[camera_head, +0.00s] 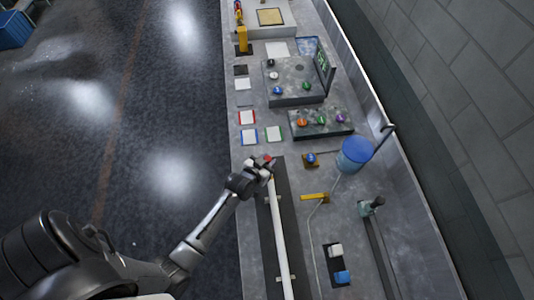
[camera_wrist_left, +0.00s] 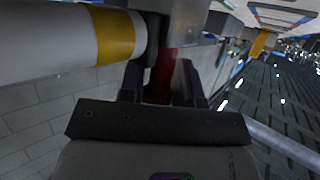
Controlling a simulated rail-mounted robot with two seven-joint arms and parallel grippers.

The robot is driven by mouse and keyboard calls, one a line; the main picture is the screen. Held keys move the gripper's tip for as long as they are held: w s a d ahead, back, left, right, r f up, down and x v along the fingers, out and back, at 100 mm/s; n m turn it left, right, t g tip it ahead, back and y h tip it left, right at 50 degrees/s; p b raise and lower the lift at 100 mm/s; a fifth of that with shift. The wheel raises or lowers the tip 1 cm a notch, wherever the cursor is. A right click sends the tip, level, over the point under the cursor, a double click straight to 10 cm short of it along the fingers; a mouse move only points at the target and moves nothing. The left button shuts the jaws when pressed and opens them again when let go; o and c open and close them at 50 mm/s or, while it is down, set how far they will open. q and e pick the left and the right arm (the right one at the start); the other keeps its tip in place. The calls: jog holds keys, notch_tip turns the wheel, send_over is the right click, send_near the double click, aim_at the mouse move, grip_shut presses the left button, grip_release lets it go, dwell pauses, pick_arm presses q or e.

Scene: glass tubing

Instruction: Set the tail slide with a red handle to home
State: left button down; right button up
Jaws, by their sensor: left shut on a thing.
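The tail slide's red handle (camera_head: 267,158) shows at the tip of my left gripper (camera_head: 262,168) in the head view, by the far end of a long white tube. In the left wrist view the red handle (camera_wrist_left: 163,75) sits between the dark fingers of my left gripper (camera_wrist_left: 160,85), which is shut on it. The white tube (camera_head: 279,240) lies along a dark rail; its end with a yellow band (camera_wrist_left: 115,35) is close beside the gripper in the wrist view. The fingers hide part of the handle and the slide body. My right gripper is not in view.
A blue cylinder (camera_head: 355,153) stands to the right. Button panels (camera_head: 320,124) and small framed pads (camera_head: 247,117) lie beyond the gripper. A dark track (camera_head: 378,245) with a grey-green fixture runs at the right. Open floor (camera_head: 150,170) lies left of the bench.

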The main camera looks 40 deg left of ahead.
pick_arm(q)
jog(key=shift+s+d, duration=0.4)
jog(key=shift+d, duration=0.05)
jog(key=shift+a, duration=0.1)
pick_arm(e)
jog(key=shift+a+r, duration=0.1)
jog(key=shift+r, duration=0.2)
pick_arm(q)
jog(key=c, duration=1)
grip_release()
jog(key=shift+v, duration=6.85)
jog(key=shift+r, duration=0.1)
